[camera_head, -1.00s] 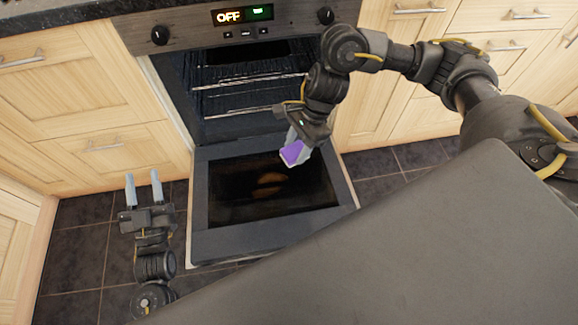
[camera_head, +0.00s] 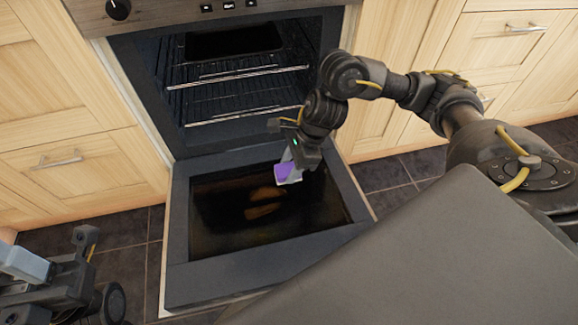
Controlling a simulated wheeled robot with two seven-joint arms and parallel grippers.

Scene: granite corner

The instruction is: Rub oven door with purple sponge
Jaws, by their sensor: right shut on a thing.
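The oven door (camera_head: 215,268) is folded down open, with a dark glass panel that shows brownish smears near its middle. The purple sponge (camera_head: 284,171), with a pale edge, is at the far right part of the glass. My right gripper (camera_head: 293,163) is shut on the sponge from above. I cannot tell whether the sponge touches the glass. My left gripper (camera_head: 22,264) is at the lower left, away from the door and partly cut off by the picture edge; its fingertips are not clearly shown.
The oven cavity (camera_head: 225,75) with wire racks stands open behind the door. Wooden cabinets (camera_head: 65,120) flank the oven on both sides. Dark floor tiles (camera_head: 120,232) show left of the door. My own grey body covers the lower right.

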